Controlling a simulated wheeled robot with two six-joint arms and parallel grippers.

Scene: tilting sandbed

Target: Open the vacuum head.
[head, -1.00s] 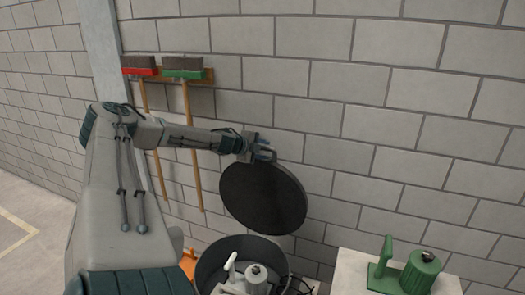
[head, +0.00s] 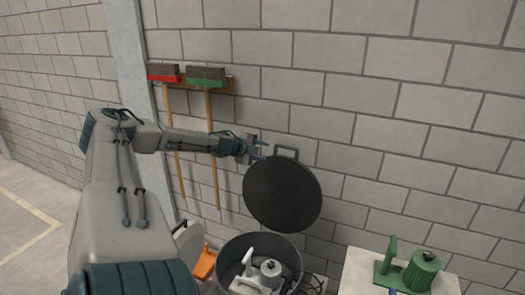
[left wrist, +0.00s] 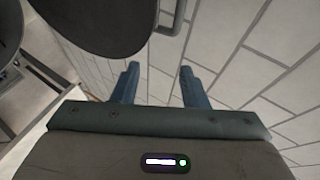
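The vacuum head (head: 283,195) is a dark round lid with a loop handle (head: 286,152) on its upper edge. It stands raised and tilted steeply above the open grey drum (head: 226,260). My left gripper (head: 262,150) is just left of the handle and apart from it. In the left wrist view its two blue fingers (left wrist: 158,86) are spread with nothing between them. That view also shows the lid's dark edge (left wrist: 95,22) and part of the handle (left wrist: 173,18) beyond the fingers. My right gripper is not visible.
Inside the drum are a white part and a grey motor-like part (head: 267,270). A pale bench (head: 358,275) at lower right bears a green ridged canister (head: 422,272) and a green bracket (head: 386,262). Red (head: 164,78) and green (head: 205,82) brooms hang on the block wall.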

